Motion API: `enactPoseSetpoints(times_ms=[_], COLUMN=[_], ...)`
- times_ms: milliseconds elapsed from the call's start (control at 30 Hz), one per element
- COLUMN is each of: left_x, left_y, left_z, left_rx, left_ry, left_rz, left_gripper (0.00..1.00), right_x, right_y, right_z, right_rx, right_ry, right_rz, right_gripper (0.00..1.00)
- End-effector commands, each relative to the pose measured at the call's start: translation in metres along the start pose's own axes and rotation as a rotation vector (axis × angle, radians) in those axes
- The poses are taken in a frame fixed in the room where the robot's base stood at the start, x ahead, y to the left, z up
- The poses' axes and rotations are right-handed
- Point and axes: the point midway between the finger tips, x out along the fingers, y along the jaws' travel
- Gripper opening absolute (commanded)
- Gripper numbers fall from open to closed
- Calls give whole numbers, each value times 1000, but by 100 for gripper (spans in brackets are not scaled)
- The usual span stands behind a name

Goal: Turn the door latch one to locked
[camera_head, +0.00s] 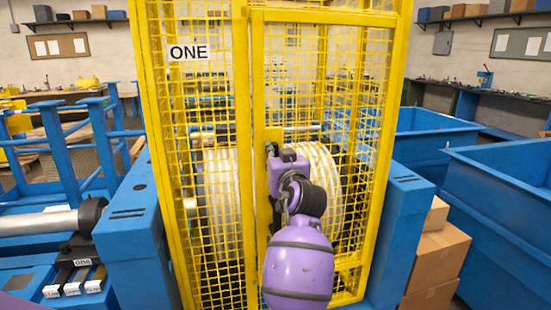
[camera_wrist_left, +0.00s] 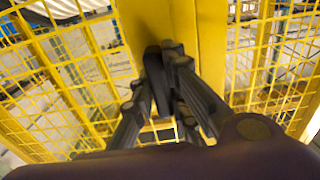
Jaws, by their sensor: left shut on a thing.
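The yellow mesh door (camera_head: 325,60) of the cage labelled ONE (camera_head: 188,52) is closed against its frame. The door latch is mostly hidden in the head view behind my left gripper (camera_head: 272,152); a yellow plate (camera_head: 268,133) shows just above it. In the left wrist view, the dark latch handle (camera_wrist_left: 155,75) stands roughly upright in front of a yellow post. My left gripper (camera_wrist_left: 165,100) is shut on this handle, its black fingers on both sides of it. The exact latch angle is hard to tell. My right gripper is not in view.
Inside the cage is a large pale drum (camera_head: 215,190). Blue bins (camera_head: 500,190) and stacked cardboard boxes (camera_head: 437,255) stand at the right. A blue frame with a grey shaft (camera_head: 40,222) is at the left. Mesh closely surrounds the gripper.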

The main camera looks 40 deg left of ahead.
Motion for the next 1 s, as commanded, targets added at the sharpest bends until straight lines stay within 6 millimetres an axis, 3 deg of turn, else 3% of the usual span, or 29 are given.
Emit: enactPoseSetpoints(times_ms=[267,300,433,767,867,1000], left_x=[0,0,0,-2,-9,-34], left_y=[0,0,0,0,1,1], left_z=[-1,-1,-1,0,0,1], left_rx=[-5,-5,-4,-2,-2,-5], left_ry=[0,0,0,0,0,-2], left_rz=[1,1,1,1,1,3], left_gripper=[0,16,33,33,33,33], right_x=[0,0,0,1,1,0], right_y=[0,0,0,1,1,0], right_z=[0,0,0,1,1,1], right_rx=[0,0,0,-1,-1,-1], right_ry=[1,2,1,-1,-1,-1], right_rz=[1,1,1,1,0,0], right_gripper=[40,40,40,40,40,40])
